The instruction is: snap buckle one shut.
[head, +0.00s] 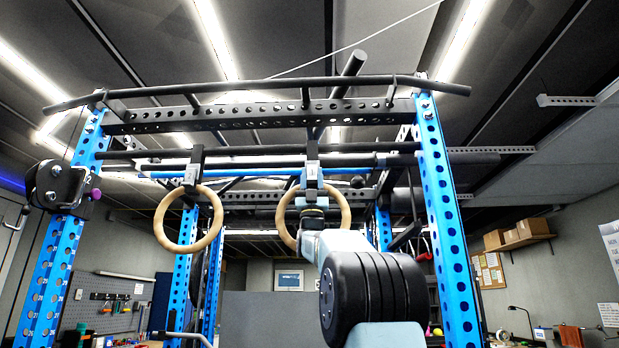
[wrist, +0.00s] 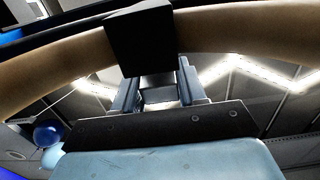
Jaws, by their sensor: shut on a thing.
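Two wooden rings hang from black straps on the rack's bar. The left ring (head: 161,228) has a grey buckle (head: 190,176) on its strap. The right ring (head: 347,208) hangs under another grey buckle (head: 312,175); its marking is too small to read surely. My gripper (head: 312,200) is raised to this right buckle, partly hidden by my arm. In the wrist view, my gripper (wrist: 157,88) has a finger on each side of a pale buckle part (wrist: 158,96), shut on it. The black strap loop (wrist: 140,42) around the ring (wrist: 240,33) hides much of the buckle. I cannot tell whether its latch is closed.
Blue rack uprights (head: 450,220) stand on both sides, with a dark crossbar (head: 260,115) overhead. A black roller attachment (head: 54,186) sits on the left upright. A pegboard (head: 108,303) is at the back left. Open space lies between the left ring and my arm.

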